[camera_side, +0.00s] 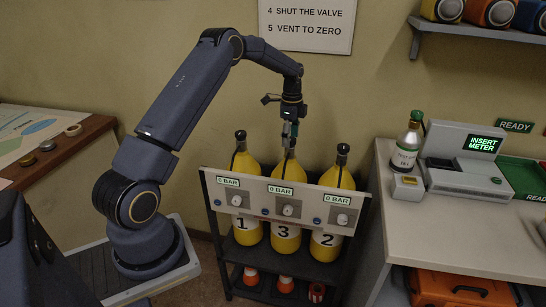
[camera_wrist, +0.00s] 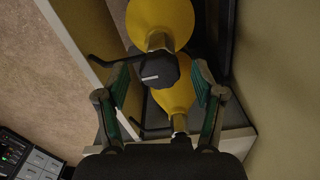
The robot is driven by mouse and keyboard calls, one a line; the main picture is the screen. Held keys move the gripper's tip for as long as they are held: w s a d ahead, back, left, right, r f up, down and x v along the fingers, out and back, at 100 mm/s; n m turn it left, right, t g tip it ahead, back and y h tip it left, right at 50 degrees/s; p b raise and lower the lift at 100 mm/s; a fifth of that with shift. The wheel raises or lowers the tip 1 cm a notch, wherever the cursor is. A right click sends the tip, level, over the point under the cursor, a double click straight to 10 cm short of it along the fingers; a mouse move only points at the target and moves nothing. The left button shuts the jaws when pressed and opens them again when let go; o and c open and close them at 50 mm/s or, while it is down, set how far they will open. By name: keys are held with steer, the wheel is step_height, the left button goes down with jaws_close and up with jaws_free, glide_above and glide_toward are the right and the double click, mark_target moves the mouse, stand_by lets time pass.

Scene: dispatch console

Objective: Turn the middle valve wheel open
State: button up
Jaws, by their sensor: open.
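Three yellow cylinders stand in a rack, numbered 1, 3 and 2 from left to right. The middle cylinder (camera_side: 287,174), number 3, is below my gripper (camera_side: 289,140). Its top is largely hidden behind my fingers in the side view. In the wrist view, a black valve wheel (camera_wrist: 152,70) with a white mark lies between the two spread fingers of my gripper (camera_wrist: 160,70). My gripper is open and holds nothing. I cannot tell whether a finger touches the wheel. The display above the middle panel knob (camera_side: 288,210) reads 0 BAR.
The left cylinder (camera_side: 242,163) and right cylinder (camera_side: 340,174), with black tops, stand close on either side. A front panel (camera_side: 263,197) with gauges and white knobs runs before them. A wall sign (camera_side: 303,22) hangs behind. A counter (camera_side: 470,225) stands at right.

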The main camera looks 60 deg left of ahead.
steer(key=c, duration=1.1)
steer(key=shift+c, duration=0.2)
steer(key=shift+n, duration=0.4)
steer(key=n, duration=0.3)
steer(key=shift+n, duration=0.4)
steer(key=n, duration=0.5)
steer(key=shift+n, duration=0.3)
steer(key=n, duration=0.9)
steer(key=shift+n, duration=0.5)
